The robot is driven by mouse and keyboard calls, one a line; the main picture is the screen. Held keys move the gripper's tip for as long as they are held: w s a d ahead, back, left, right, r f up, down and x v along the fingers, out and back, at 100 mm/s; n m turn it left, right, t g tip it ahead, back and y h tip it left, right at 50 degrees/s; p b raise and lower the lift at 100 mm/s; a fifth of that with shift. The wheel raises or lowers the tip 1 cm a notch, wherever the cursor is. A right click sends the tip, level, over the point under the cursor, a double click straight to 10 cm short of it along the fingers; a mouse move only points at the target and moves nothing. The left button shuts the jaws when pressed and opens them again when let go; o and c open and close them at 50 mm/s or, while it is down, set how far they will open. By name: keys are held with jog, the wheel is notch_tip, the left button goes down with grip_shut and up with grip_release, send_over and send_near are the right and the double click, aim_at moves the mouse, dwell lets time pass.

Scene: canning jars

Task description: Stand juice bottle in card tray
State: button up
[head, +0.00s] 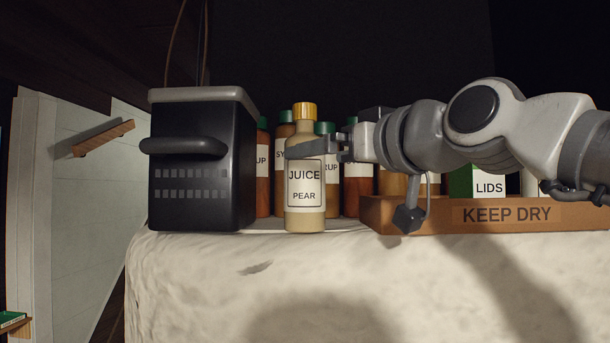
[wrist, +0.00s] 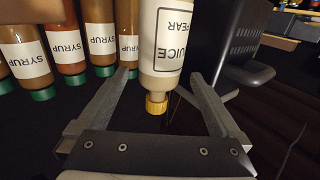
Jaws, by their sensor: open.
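The juice bottle (head: 305,210), pale tan with a yellow cap and a "JUICE PEAR" label, stands upright on the pale worktop. In the wrist view the bottle (wrist: 163,60) appears upside down, between my two fingers. My gripper (head: 318,146) is open at the height of the bottle's shoulder, with one finger across its front. In the wrist view my gripper (wrist: 160,76) has a gap on both sides of the bottle's neck. The brown card tray (head: 450,220), marked "KEEP DRY", stands to the right; my arm hides part of its inside.
Several syrup bottles (head: 263,180) with green caps stand close behind the juice bottle. A black appliance (head: 200,170) stands just left of it. The tray holds a green and white lids box (head: 488,186) and other items. The worktop's front edge is clear.

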jog(key=p+x, duration=0.2)
jog(key=x, duration=0.6)
jog(key=shift+w, duration=0.25)
jog(key=shift+a, duration=0.1)
jog(key=c, duration=1.5)
jog(key=shift+c, duration=0.2)
jog(key=shift+r, duration=0.1)
